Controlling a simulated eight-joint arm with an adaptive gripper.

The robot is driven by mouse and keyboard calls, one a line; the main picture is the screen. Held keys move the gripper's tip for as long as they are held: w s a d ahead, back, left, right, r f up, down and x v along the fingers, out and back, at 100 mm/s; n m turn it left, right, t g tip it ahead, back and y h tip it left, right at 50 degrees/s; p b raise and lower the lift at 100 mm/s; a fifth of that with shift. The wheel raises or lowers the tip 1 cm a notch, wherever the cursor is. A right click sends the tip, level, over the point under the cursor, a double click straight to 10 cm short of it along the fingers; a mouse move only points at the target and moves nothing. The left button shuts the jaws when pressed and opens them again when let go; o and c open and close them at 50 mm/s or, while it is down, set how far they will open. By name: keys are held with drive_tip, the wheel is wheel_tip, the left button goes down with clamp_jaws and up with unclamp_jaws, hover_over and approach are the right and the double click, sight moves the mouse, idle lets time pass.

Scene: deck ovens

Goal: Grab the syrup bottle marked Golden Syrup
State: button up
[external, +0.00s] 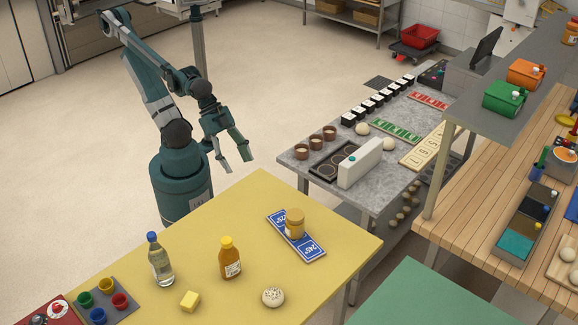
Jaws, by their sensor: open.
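An amber bottle with a yellow-orange cap and a pale label (229,258) stands upright on the yellow table (190,245). Its label is too small to read, so I cannot tell for sure that it is the Golden Syrup. A clear bottle with a blue cap (160,261) stands to its left. A jar with a tan lid (295,225) stands on a blue sign board to its right. My gripper (234,157) is open and empty, hanging beyond the far edge of the yellow table, well apart from the bottles.
A yellow block (190,301) and a pale round bun (273,297) lie near the front. A tray of coloured cups (102,301) is at the left. A grey counter (375,188) with cups and a white box stands right of my gripper. The far part of the yellow table is clear.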

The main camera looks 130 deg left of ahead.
drive_tip(key=w+d+r+n+g+p, duration=0.2)
drive_tip(key=w+d+r+p, duration=0.55)
drive_tip(key=w+r, duration=0.3)
drive_tip(key=n+g+p, duration=0.5)
drive_tip(key=p, duration=0.9)
hover_over(226, 241)
drive_tip(key=f, duration=0.6)
drive_tip(key=shift+s+a+f, duration=0.15)
drive_tip(key=shift+a, duration=0.1)
drive_tip(key=f, duration=0.5)
drive_tip(key=shift+d+f, duration=0.25)
drive_tip(key=shift+f, duration=0.5)
drive_tip(key=shift+f+b, duration=0.3)
drive_tip(key=shift+f, duration=0.95)
